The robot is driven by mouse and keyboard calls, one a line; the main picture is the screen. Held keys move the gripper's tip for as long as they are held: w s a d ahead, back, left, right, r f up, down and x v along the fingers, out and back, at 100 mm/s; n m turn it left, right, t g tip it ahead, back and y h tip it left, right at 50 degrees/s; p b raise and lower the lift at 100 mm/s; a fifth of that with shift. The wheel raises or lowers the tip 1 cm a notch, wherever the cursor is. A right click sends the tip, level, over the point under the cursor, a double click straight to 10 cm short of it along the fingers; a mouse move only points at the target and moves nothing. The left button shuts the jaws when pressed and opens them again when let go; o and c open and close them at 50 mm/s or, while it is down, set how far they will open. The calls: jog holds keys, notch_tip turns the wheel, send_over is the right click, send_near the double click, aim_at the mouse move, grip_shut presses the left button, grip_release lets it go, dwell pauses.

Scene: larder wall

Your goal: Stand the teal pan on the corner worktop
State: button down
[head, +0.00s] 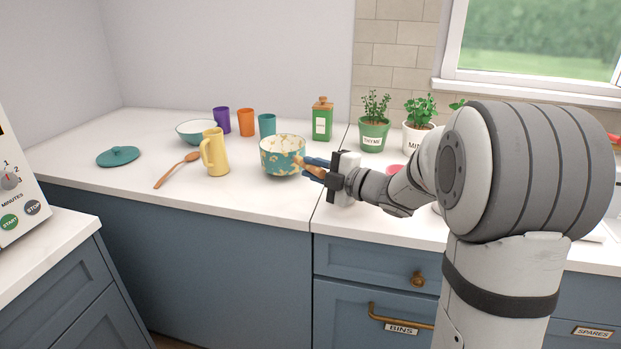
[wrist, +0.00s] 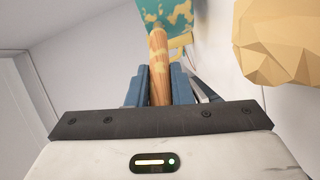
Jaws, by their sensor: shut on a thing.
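The teal pan (head: 283,160) with cream and yellow patches is upright over the corner worktop (head: 240,200), near its right end. I cannot tell whether its base touches the surface or hangs just above it. My gripper (head: 314,168) is at the pan's right side, shut on its wooden handle. In the wrist view, the blue fingers of my gripper (wrist: 160,88) lie on both sides of the handle (wrist: 160,55), with part of the teal pan (wrist: 163,14) beyond. The rest of the pan is cut off there.
A yellow jug (head: 215,155), wooden spoon (head: 175,170), teal lid (head: 118,156) and bowl (head: 196,129) stand left of the pan. Cups (head: 246,122) and a green tin (head: 322,120) are behind it. Potted herbs (head: 373,134) stand right. The front left worktop is clear.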

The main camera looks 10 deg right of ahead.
jog(key=shift+f, duration=1)
jog(key=c, duration=1.3)
grip_release()
jog(key=shift+f, duration=0.1)
jog(key=shift+r, duration=0.25)
jog(key=v, duration=1.2)
jog(key=shift+f, duration=0.15)
